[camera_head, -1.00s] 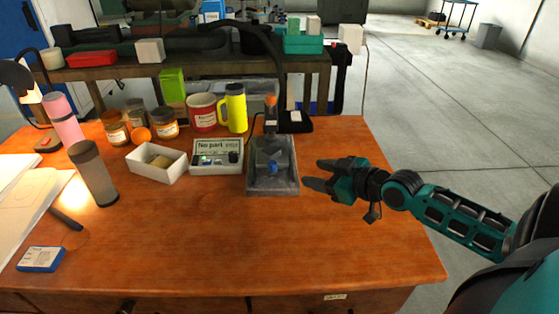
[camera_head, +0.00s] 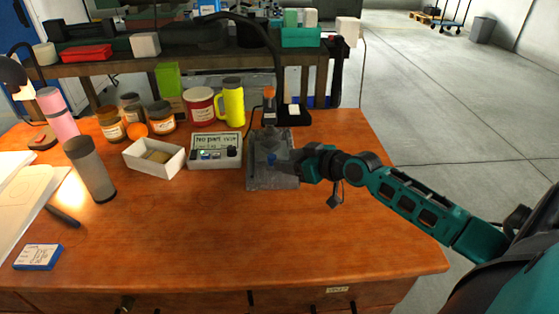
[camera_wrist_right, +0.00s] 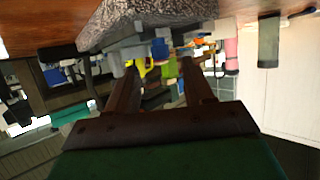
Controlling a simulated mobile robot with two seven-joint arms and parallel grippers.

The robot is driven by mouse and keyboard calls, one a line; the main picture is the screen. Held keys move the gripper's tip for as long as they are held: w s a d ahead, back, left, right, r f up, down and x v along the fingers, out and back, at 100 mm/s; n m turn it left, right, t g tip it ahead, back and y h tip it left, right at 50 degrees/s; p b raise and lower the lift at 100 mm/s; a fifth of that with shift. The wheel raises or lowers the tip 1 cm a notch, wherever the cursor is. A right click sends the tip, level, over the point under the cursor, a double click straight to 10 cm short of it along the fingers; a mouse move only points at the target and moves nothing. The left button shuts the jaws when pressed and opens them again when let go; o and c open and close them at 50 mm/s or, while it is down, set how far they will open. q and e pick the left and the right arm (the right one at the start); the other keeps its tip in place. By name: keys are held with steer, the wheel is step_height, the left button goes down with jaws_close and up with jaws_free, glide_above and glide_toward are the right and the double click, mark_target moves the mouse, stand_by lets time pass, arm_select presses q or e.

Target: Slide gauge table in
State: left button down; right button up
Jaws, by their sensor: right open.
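The gauge (camera_head: 257,178) has a grey stone-like base, a post with an orange part on top and a small blue knob (camera_head: 271,158) low at its middle. In the right wrist view, the base (camera_wrist_right: 150,12) hangs upside down at the top, and the blue knob (camera_wrist_right: 160,47) shows between the two fingers (camera_wrist_right: 160,85). Contact is hard to tell. My left gripper is out of view.
A readout box (camera_head: 215,150) showing "No part" text stands left of the gauge.

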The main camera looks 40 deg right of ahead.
mark_target(275, 158)
steer(key=shift+x, duration=2.15)
steer(key=shift+c, duration=0.4)
jaws_close()
